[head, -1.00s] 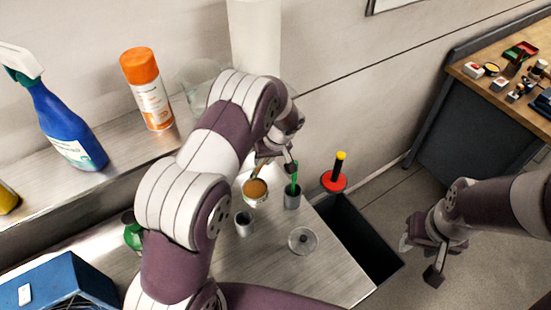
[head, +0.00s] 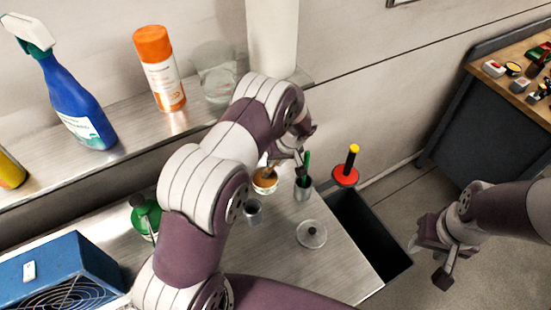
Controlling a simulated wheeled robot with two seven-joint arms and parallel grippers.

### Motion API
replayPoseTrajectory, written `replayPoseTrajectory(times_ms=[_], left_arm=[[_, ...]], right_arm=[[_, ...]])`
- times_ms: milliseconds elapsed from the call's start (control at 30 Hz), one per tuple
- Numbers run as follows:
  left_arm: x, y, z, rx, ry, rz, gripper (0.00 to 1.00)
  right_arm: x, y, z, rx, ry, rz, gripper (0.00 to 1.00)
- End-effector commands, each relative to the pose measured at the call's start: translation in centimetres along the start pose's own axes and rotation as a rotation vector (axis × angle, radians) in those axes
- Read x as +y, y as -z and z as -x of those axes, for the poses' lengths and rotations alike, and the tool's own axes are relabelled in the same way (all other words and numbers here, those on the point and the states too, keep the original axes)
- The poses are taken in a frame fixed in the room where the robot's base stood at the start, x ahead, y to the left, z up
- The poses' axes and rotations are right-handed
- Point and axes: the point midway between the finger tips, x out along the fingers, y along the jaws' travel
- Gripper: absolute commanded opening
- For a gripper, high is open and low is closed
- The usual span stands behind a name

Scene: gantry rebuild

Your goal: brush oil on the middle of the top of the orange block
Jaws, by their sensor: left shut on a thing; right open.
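A small round pot of amber-brown oil (head: 265,181) stands on the metal bench. My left gripper (head: 285,158) is just above and behind it, shut on a thin tool that looks like a brush. A short light part of this tool slants down at the pot; its tip is hard to make out, and my arm hides much of it. My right gripper (head: 440,262) is open and empty at the right, over the floor, clear of the bench. I cannot make out an orange block; my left arm covers part of the bench.
A grey cup (head: 304,193) with a green-handled tool (head: 307,160) stands right of the pot. An empty grey cup (head: 253,211) and a clear lid (head: 311,234) lie nearer. A black bin (head: 370,240) borders the bench, with a red-and-yellow thing (head: 346,175) behind. A blue box (head: 95,258) is left.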

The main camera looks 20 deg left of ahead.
Motion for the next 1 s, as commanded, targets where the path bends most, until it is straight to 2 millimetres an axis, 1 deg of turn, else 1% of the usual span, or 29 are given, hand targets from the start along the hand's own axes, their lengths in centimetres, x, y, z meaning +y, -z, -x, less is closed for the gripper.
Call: replayPoseTrajectory(times_ms=[367,1000], left_arm=[[0.01,-0.01,-0.04,0.000,0.000,0.000,0.00],[0.18,-0.18,-0.72,0.000,0.000,0.000,0.00]], right_arm=[[0.00,-0.01,-0.06,0.000,0.000,0.000,0.43],[0.00,-0.10,-0.84,0.000,0.000,0.000,0.43]])
